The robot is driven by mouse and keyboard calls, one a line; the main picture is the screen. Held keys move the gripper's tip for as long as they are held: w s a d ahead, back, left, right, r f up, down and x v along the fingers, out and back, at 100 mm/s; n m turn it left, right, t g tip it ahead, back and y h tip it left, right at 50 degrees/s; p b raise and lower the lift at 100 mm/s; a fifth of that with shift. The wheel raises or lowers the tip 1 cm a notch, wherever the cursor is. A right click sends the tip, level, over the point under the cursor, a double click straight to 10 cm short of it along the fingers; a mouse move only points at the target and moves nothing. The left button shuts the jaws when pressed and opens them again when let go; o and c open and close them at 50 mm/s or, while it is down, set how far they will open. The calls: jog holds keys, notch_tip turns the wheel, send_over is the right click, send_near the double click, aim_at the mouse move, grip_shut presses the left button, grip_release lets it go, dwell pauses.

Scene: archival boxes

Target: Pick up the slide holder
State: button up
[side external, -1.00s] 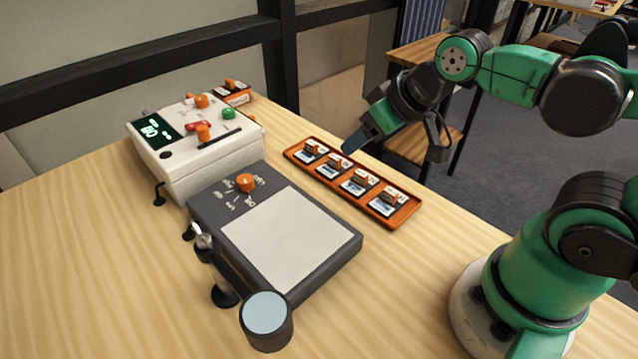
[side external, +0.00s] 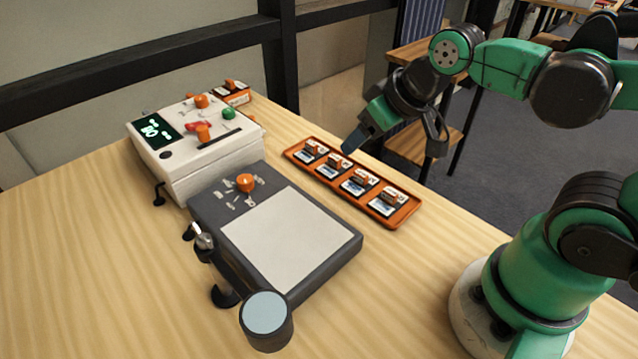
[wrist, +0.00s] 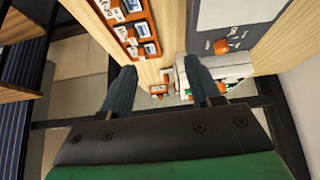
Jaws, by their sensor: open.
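An orange tray (side external: 404,218) lies on the table and carries several small slide holders with orange tabs in a row, one of them near its right end (side external: 386,201). The tray also shows at the top left of the wrist view (wrist: 132,34). A separate small orange holder (side external: 237,97) sits behind the white machine; it appears between my fingers in the wrist view (wrist: 158,89). I cannot tell which is meant by the slide holder. My gripper (side external: 350,146) is open and empty, above the tray's far side. Its two blue fingers show apart in the wrist view (wrist: 160,67).
A white machine (side external: 205,165) with a green display and knobs stands at the back left. A dark light-pad (side external: 290,235) with a pale panel and a round-headed attachment (side external: 266,315) lies in front. Black rails (side external: 285,60) stand behind the table. The front-left tabletop is clear.

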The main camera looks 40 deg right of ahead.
aim_at(361, 173)
jog(key=w+d+f+g, duration=0.1)
jog(key=f+g, duration=0.1)
jog(key=w+d+f+g, duration=0.1)
jog(key=d+f+g, duration=0.1)
jog(key=w+d+f+g, duration=0.1)
jog(key=w+d+g, duration=0.1)
jog(key=shift+d+f, duration=0.2)
jog(key=shift+f, duration=0.2)
jog(key=shift+d+f+g, duration=0.15)
jog(key=shift+f+g, duration=0.1)
jog(key=shift+g, duration=0.05)
jog(key=shift+f, duration=2.85)
grip_shut()
